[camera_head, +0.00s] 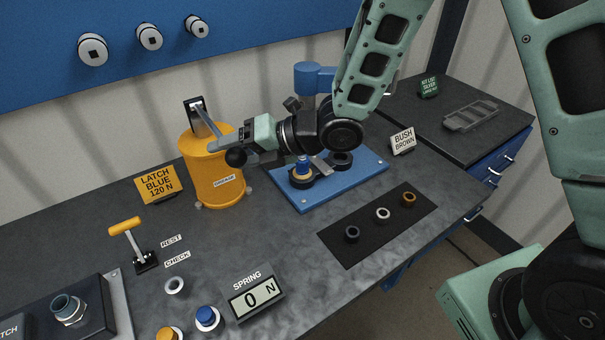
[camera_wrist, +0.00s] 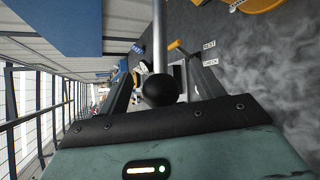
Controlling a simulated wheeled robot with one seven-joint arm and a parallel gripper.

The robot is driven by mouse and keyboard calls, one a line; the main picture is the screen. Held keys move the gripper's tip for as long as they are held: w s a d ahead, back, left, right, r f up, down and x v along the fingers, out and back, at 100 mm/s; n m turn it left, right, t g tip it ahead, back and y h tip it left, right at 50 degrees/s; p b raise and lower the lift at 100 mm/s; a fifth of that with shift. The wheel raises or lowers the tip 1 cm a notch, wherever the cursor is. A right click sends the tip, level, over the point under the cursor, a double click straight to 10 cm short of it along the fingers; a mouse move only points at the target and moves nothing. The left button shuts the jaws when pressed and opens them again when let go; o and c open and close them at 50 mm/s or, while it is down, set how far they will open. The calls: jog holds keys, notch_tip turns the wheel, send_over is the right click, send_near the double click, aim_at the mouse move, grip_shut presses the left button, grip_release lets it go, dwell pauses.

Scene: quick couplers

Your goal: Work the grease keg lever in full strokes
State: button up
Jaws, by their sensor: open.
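The yellow grease keg (camera_head: 215,182) stands on the bench with a bracket on its lid. Its grey lever (camera_head: 211,126) slopes down to the right from the bracket and ends in a black ball knob (camera_head: 236,158). My gripper (camera_head: 243,143) is at the knob end of the lever, above the keg's right side. In the wrist view, the knob (camera_wrist: 160,89) sits between the two spread fingers, close to the palm, and the rod (camera_wrist: 159,38) runs away from it. I see gaps at both sides of the knob. The gripper is open.
A blue base plate (camera_head: 345,185) with a blue column (camera_head: 313,78) stands right of the keg, below my arm. A yellow sign (camera_head: 157,184) and a yellow T-handle (camera_head: 125,227) are to the left. The spring display (camera_head: 256,297) reads 0 N. Bench in front of the keg is clear.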

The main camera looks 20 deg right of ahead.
jog(key=shift+v, duration=3.45)
jog(key=shift+s+a, duration=0.1)
jog(key=s+d+f+m+g+h+b, duration=0.1)
jog(key=s+d+m+h+b, duration=0.1)
jog(key=s+m+h, duration=0.2)
jog(key=s+d+f+m+g+h+b, duration=0.2)
jog(key=s+m+h+b, duration=0.1)
jog(key=s+m, duration=0.8)
jog(key=s+d+f+m+g+h+b, duration=0.2)
jog(key=s+m+h, duration=0.2)
jog(key=m, duration=0.9)
jog(key=s, duration=0.3)
jog(key=shift+s+f+m+h, duration=0.15)
jog(key=shift+f+m+h, duration=0.15)
jog(key=shift+h, duration=0.1)
